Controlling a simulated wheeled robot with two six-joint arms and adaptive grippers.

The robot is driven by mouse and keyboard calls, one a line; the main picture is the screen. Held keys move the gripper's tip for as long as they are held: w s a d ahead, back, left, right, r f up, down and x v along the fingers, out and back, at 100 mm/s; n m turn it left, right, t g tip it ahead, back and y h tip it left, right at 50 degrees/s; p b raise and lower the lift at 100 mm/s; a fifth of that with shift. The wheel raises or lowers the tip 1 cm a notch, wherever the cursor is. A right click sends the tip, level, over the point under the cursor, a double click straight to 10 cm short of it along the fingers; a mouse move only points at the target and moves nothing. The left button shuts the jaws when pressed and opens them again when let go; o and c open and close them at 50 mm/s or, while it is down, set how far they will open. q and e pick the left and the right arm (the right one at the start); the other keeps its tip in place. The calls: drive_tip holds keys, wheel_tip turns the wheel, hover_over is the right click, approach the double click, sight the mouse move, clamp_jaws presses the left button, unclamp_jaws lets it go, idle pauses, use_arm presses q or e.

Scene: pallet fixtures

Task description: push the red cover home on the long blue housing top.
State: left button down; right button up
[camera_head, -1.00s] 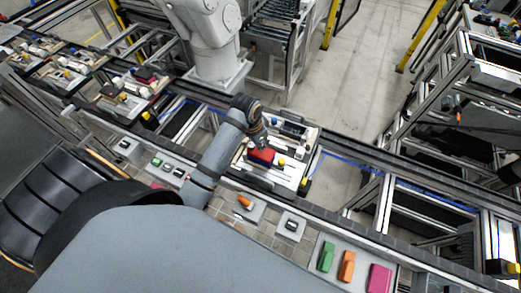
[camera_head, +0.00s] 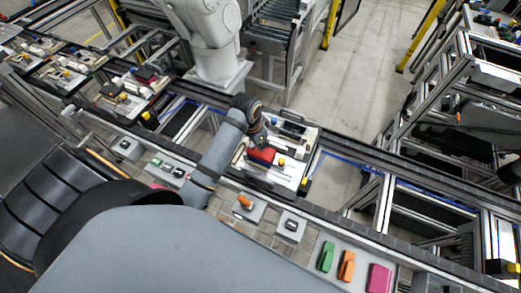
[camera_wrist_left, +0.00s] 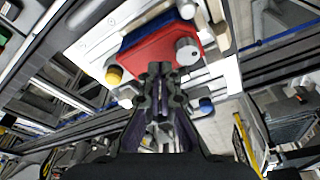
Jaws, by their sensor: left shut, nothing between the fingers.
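The red cover (camera_head: 262,155) lies on the long blue housing on a white pallet plate (camera_head: 290,178). In the left wrist view the red cover (camera_wrist_left: 160,50) shows large, with a strip of the blue housing (camera_wrist_left: 148,28) along its far side. My left gripper (camera_head: 260,144) is above the red cover, fingers shut and empty. In the left wrist view its fingertips (camera_wrist_left: 160,70) are at the cover's near edge; whether they touch it I cannot tell. How deep the cover sits is not clear. My right gripper is not in view.
A yellow knob (camera_wrist_left: 114,75) and a grey round knob (camera_wrist_left: 187,50) stand close beside the cover. Green, orange and pink parts (camera_head: 379,278) lie on a plate at the lower right. Other loaded pallets (camera_head: 125,98) stand along the line at left.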

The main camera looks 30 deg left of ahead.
use_arm(q)
drive_tip(key=shift+f+b, duration=0.3)
drive_tip(key=shift+f, duration=0.55)
drive_tip(key=shift+f+p, duration=0.1)
drive_tip(key=shift+p, duration=0.35)
idle(0.5)
wheel_tip(320, 180, up, 2)
drive_tip(key=shift+r+p, duration=0.25)
drive_tip(key=shift+p, duration=0.2)
drive_tip(key=shift+r, duration=2.3)
drive_tip(key=shift+f, duration=0.1)
